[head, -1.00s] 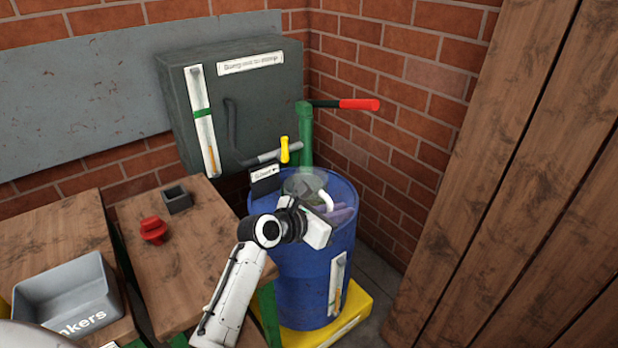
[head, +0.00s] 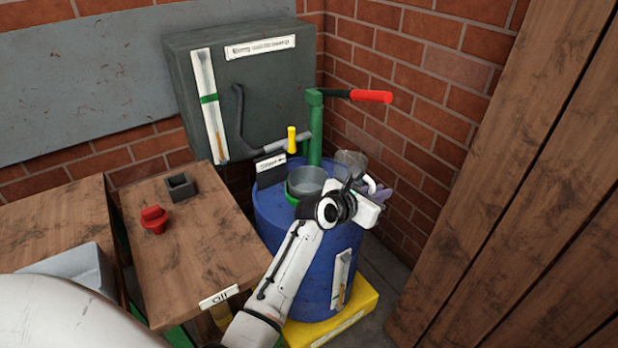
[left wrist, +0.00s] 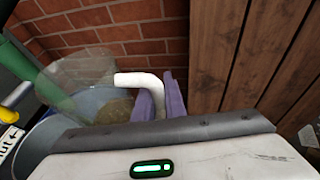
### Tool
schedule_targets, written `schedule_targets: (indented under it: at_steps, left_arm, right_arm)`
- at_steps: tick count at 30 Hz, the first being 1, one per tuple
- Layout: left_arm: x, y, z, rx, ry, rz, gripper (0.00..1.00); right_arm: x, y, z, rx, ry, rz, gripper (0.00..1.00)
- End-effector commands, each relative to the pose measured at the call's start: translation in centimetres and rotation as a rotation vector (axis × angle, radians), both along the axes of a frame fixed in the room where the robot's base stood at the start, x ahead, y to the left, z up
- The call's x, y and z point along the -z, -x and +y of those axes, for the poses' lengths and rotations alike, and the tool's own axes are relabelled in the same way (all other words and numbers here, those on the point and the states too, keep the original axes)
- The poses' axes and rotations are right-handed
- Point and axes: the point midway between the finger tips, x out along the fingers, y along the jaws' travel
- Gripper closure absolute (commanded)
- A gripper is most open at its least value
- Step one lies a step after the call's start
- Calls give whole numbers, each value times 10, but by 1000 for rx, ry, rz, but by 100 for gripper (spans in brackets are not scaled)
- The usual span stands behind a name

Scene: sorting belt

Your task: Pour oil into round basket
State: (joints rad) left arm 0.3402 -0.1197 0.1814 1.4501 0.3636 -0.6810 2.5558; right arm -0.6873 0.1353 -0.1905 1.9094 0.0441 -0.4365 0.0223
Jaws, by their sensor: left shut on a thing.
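My left gripper (head: 372,190) is shut on a clear jug (head: 350,160) by its white handle, at the right side of the blue drum (head: 303,235). In the left wrist view the purple fingers (left wrist: 160,98) close on the handle (left wrist: 140,82); the jug (left wrist: 80,75) is left of them, with something brownish at its lower part that may be oil. A round grey vessel (head: 306,180) with a green lower edge sits on the drum top, left of the gripper; it may be the round basket. Its contents are not clear. My right gripper is not in view.
A wooden table (head: 200,245) at left carries a red piece (head: 153,220) and a dark box (head: 181,187). Wooden boards (head: 510,200) close the right side.

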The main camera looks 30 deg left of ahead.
Motion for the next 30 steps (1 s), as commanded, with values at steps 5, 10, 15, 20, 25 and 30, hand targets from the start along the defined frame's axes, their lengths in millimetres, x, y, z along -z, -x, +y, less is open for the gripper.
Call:
schedule_targets:
  at_steps: [5,10,15,20,25,30]
  left_arm:
    - [-7,0,3,-3,41,-8,100]
    - [-17,1,7,-4,116,-19,100]
    - [-31,1,14,-4,222,-33,100]
    - [-45,2,21,-4,328,-47,100]
    - [-59,4,30,-5,437,-60,100]
    - [-75,5,41,-5,548,-75,100]
  right_arm:
    - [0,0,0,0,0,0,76]
    - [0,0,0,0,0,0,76]
    - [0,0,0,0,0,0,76]
    - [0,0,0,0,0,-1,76]
    - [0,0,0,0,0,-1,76]
    - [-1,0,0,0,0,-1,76]
